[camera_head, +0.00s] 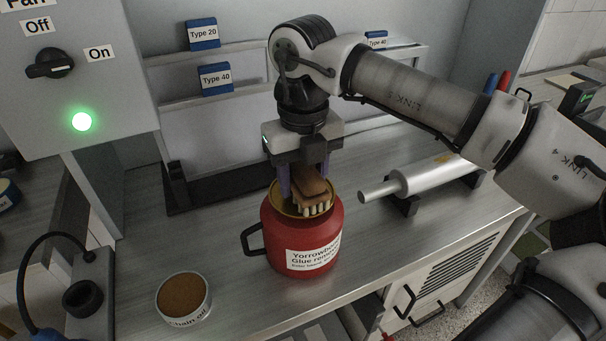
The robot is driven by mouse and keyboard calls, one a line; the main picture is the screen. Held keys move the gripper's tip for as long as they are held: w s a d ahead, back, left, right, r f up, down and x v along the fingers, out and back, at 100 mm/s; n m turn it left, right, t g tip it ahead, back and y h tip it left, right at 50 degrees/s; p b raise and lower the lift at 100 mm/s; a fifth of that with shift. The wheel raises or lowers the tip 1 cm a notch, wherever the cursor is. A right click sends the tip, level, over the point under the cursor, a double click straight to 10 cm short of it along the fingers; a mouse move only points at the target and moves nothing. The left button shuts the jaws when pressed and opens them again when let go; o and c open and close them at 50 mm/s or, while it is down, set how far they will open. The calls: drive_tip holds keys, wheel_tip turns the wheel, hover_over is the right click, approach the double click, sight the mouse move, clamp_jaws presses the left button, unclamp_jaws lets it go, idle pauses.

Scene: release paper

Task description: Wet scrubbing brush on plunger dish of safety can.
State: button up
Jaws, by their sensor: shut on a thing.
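A red safety can (300,244) with a black side handle stands upright on the metal bench. Its white label reads in part "Glue remover". A gold plunger dish (281,203) forms its top. A scrubbing brush (312,186) with a brown wooden back and pale bristles is at the dish, bristles facing down. My gripper (305,180) points down over the can, its fingers shut on the brush. The bristles overlap the dish in the picture; I cannot tell whether they press on it. Whether the brush is wet does not show.
A round tin (184,298) with brown contents stands at the front left. A metal roller (425,178) on dark supports lies to the right. A fan control box (75,75) with a lit green light is at the upper left. Bare bench lies around the can.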

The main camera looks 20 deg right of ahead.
drive_tip(key=shift+f+b, duration=0.65)
drive_tip(key=shift+f, duration=0.15)
idle(0.5)
idle(0.7)
drive_tip(key=shift+r+p, duration=2.15)
drive_tip(key=shift+r, duration=1.4)
